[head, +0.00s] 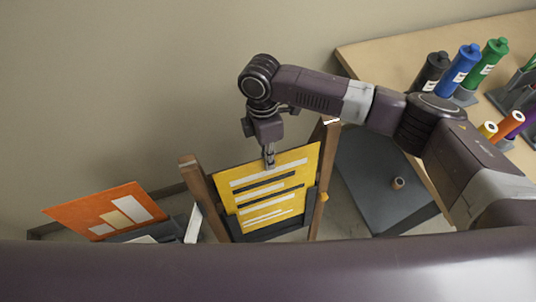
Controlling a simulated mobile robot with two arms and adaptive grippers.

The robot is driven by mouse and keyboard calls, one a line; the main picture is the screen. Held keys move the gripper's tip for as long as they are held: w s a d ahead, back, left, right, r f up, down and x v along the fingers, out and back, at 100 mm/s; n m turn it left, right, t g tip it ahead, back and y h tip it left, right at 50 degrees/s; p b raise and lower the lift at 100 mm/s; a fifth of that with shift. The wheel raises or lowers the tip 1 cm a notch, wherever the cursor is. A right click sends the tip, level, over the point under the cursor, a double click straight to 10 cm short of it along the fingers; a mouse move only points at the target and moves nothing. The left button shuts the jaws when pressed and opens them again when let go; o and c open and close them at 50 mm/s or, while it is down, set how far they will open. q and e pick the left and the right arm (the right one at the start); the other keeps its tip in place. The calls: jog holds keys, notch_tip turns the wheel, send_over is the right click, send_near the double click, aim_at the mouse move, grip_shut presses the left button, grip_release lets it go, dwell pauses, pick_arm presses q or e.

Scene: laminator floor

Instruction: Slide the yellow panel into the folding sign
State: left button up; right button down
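The yellow panel (290,183), printed with dark and white bars, stands between the wooden posts of the folding sign (203,192). The sign's right post (319,190) rises beside the panel's right edge. The panel sits slightly tilted, and its lower part is in front of or within a dark lower part of the sign (270,230). My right gripper (269,163) points down at the panel's top edge and appears closed on it. My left gripper is not in the view.
An orange panel (105,212) stands in a dark holder at the left. A wooden table (375,55) at the right carries black, blue (459,66) and green bottles. A dark grey slab (375,180) with a small roll lies right of the sign. The wall is behind.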

aim_at(271, 186)
jog(key=shift+s+d+f+b, duration=0.1)
jog(key=shift+s+f+b, duration=0.45)
jog(key=shift+f, duration=1.35)
jog(key=shift+s+d+f+b, duration=0.1)
jog(key=shift+f+b, duration=0.85)
jog(key=shift+f, duration=1)
jog(key=shift+s+d+f+b, duration=0.1)
jog(key=shift+s+f+b, duration=0.45)
jog(key=shift+f, duration=1.35)
jog(key=shift+w, duration=0.25)
jog(key=c, duration=2.1)
grip_release()
jog(key=r, duration=0.4)
jog(key=w+r, duration=0.1)
jog(key=r, duration=0.3)
jog(key=w+r, duration=0.1)
jog(key=r, duration=0.2)
jog(key=shift+a+r, duration=0.35)
jog(key=shift+r, duration=0.05)
